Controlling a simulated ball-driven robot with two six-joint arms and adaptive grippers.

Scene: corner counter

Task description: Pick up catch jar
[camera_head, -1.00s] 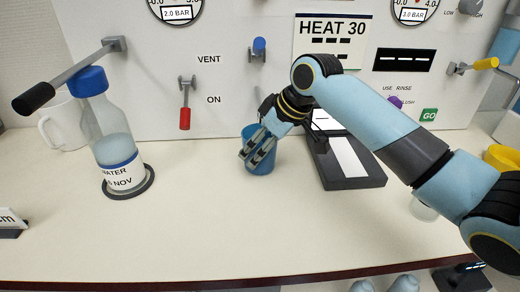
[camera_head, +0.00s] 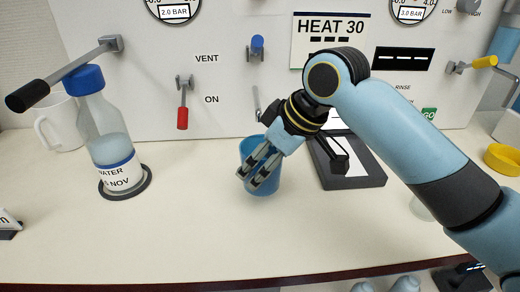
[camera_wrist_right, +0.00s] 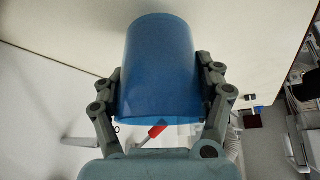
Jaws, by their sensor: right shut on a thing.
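The catch jar looks like a blue cup (camera_head: 268,182) near the middle of the counter in the head view. My right gripper (camera_head: 255,176) is at its near side, with its fingers over the jar's front. In the right wrist view, the blue jar (camera_wrist_right: 160,62) sits between the two fingers (camera_wrist_right: 160,85), one against each side. I cannot tell for sure whether its base is clear of the counter. My left gripper is not in view.
A water bottle with a blue cap (camera_head: 107,135) stands left in a dark ring, with a white mug (camera_head: 62,127) behind it. A dark scale-like device (camera_head: 352,172) lies right of the jar. A yellow dish (camera_head: 503,159) stands far right.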

